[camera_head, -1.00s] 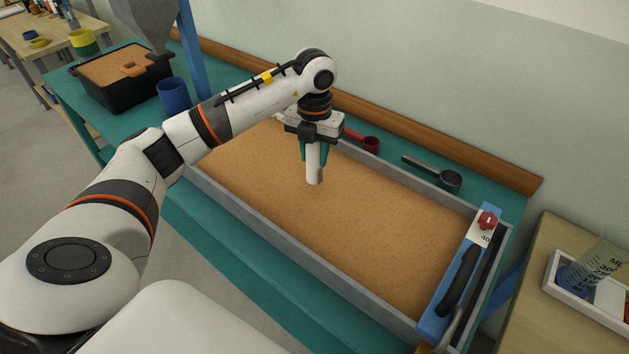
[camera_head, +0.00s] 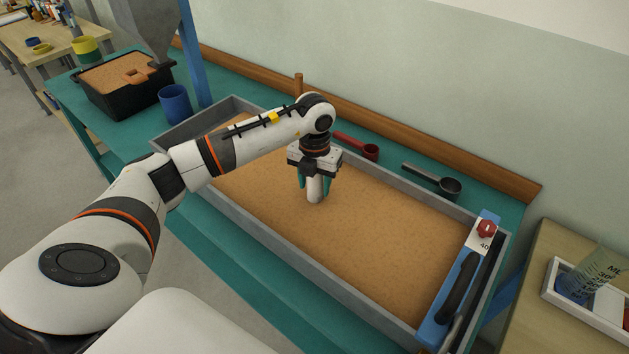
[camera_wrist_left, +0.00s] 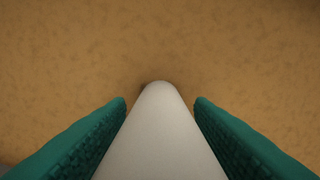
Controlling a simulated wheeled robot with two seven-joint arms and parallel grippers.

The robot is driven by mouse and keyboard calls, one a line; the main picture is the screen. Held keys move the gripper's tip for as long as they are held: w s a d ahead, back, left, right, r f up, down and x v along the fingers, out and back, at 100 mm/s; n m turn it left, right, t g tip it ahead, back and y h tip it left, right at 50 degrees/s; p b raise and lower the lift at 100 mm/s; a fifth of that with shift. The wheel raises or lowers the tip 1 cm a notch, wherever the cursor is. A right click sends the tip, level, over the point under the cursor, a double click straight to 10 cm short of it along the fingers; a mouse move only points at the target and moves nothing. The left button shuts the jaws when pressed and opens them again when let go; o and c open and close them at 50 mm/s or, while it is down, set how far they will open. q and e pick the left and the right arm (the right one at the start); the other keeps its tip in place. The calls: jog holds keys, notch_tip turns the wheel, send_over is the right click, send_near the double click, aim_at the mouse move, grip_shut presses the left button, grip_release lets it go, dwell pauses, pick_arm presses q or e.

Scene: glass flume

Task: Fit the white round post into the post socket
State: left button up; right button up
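The white round post (camera_head: 315,189) stands about upright in the sand tray, its lower end at the sand. In the left wrist view the post (camera_wrist_left: 160,140) runs away from me between the fingers, and its far end meets the sand. My left gripper (camera_head: 314,195) points down with one teal finger on each side of the post. The fingers look open, with thin gaps beside the post near the fingertips (camera_wrist_left: 159,101). No post socket can be made out; the post and fingers cover that spot. My right gripper is out of view.
The sand tray's grey rim (camera_head: 260,251) surrounds the sand. A blue gate with a black handle (camera_head: 461,283) is at its right end. A red scoop (camera_head: 368,151) and grey scoop (camera_head: 449,187) lie behind. A blue cup (camera_head: 174,104) and black sand bin (camera_head: 130,95) stand at left.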

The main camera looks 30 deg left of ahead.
pick_arm(q)
jog(key=shift+o, duration=0.5)
jog(key=shift+r, duration=0.15)
jog(key=shift+r, duration=0.2)
notch_tip(320, 180, up, 12)
jog(key=shift+f+b, duration=0.15)
jog(key=shift+b, duration=0.6)
